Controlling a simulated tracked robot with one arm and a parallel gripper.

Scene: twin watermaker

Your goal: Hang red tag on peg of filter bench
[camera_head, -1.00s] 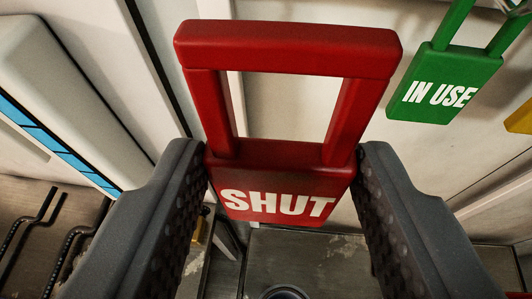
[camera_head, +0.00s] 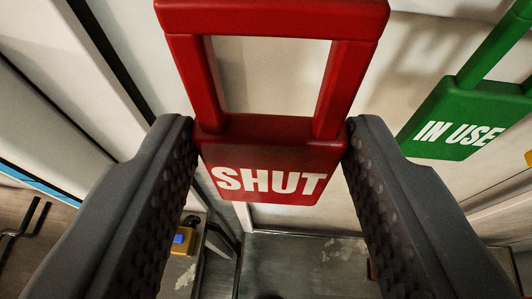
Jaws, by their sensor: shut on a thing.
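The red tag (camera_head: 270,165) has a square loop on top and the white word SHUT on its body. My gripper (camera_head: 272,140) is shut on the tag's body, one finger on each side. The tag is upright in the grip, with its loop above the fingers and its top edge near the top of the picture. A pale panel shows through the loop. I cannot make out a peg for the red tag in this view.
A green tag (camera_head: 465,115) reading IN USE hangs to the right, tilted. A yellow thing (camera_head: 529,158) shows at the right edge. At lower left are a small yellow and blue box (camera_head: 183,241) and black hooked rods (camera_head: 25,225). A worn grey surface (camera_head: 300,262) lies below.

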